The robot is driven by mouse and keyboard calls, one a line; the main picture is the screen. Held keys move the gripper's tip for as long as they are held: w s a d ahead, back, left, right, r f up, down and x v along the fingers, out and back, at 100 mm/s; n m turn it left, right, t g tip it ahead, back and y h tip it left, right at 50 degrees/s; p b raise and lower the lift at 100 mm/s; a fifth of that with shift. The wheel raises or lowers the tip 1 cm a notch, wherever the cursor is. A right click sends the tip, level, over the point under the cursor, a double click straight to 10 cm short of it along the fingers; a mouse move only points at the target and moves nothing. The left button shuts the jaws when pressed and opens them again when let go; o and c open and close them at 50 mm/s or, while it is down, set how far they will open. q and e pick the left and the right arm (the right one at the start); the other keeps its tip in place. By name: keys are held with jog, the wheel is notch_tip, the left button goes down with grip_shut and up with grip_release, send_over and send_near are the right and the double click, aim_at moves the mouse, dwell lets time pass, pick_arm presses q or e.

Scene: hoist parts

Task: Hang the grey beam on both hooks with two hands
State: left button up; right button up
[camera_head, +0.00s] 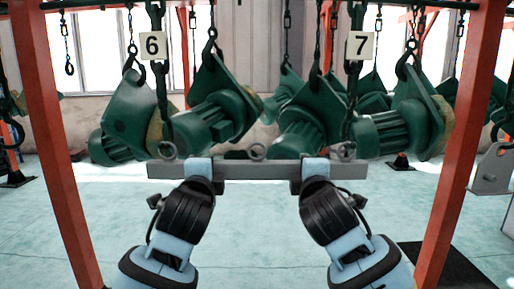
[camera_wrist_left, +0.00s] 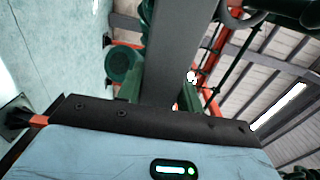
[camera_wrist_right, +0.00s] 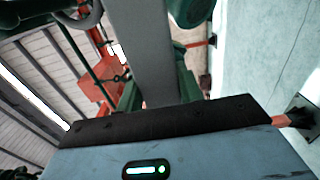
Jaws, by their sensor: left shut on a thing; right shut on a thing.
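The grey beam (camera_head: 250,170) is level in the head view, with ring eyes on its top edge near the left, middle and right. My left gripper (camera_head: 199,168) is shut on the beam left of its middle. My right gripper (camera_head: 315,168) is shut on it right of its middle. The beam also runs between the fingers in the left wrist view (camera_wrist_left: 175,55) and the right wrist view (camera_wrist_right: 140,55). The dark hook under plate 6 (camera_head: 166,130) hangs at the left eye, and the hook under plate 7 (camera_head: 350,130) at the right eye. I cannot tell whether either hook passes through its eye.
Green hoist parts (camera_head: 215,105) hang on chains behind the beam. An orange post stands at the left (camera_head: 55,140) and another at the right (camera_head: 460,140). The pale floor (camera_head: 260,240) below the beam is open.

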pick_arm(q)
jog(key=shift+r, duration=0.1)
pick_arm(e)
jog(key=shift+r, duration=0.1)
pick_arm(q)
jog(key=o, duration=1.1)
pick_arm(e)
jog(key=o, duration=1.1)
pick_arm(q)
jog(key=o, duration=0.3)
pick_arm(e)
jog(key=shift+f, duration=0.2)
jog(key=o, duration=0.3)
jog(key=shift+r, duration=0.1)
pick_arm(q)
jog(key=s, duration=0.9)
pick_arm(e)
jog(key=s, duration=0.9)
